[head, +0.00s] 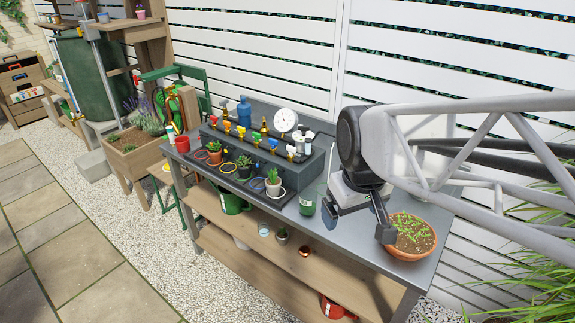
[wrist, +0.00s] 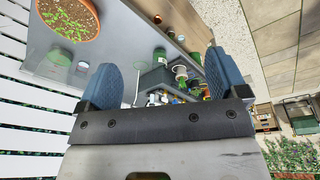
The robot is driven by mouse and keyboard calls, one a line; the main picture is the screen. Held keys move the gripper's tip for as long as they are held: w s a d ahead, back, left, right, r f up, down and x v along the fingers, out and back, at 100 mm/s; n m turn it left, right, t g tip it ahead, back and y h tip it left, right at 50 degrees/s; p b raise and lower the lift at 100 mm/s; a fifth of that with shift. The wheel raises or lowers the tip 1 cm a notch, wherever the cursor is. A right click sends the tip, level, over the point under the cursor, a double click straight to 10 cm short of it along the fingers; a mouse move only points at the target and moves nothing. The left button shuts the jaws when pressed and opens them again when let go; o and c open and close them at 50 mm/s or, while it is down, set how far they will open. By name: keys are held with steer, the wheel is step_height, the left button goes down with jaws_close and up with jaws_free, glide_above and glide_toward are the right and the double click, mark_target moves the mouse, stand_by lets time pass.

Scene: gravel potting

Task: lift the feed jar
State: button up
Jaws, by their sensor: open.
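A dark green jar with a pale label (head: 307,201), which I take as the feed jar, stands upright on the grey bench near its front edge. It also shows in the wrist view (wrist: 159,55), beyond and between my fingertips. My gripper (head: 357,220) is open and empty above the bench, to the right of the jar and apart from it. In the wrist view its two blue finger pads (wrist: 163,63) are wide apart with nothing between them.
A terracotta bowl of seedlings (head: 412,236) stands right of my gripper.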

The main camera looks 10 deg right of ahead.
steer(key=w+f+n, duration=0.3)
steer(key=w+n, duration=0.1)
steer(key=w, duration=0.6)
steer(key=n+g, duration=0.2)
steer(key=n, duration=0.9)
glide_toward(308, 202)
steer(key=w+f, duration=0.3)
steer(key=f, duration=0.2)
steer(key=shift+w+d, duration=0.1)
steer(key=shift+d, duration=0.35)
steer(key=shift+f, duration=0.15)
steer(key=shift+f, duration=1.2)
steer(key=shift+f, duration=0.1)
steer(key=shift+a+f, duration=0.1)
steer(key=shift+f, duration=2.4)
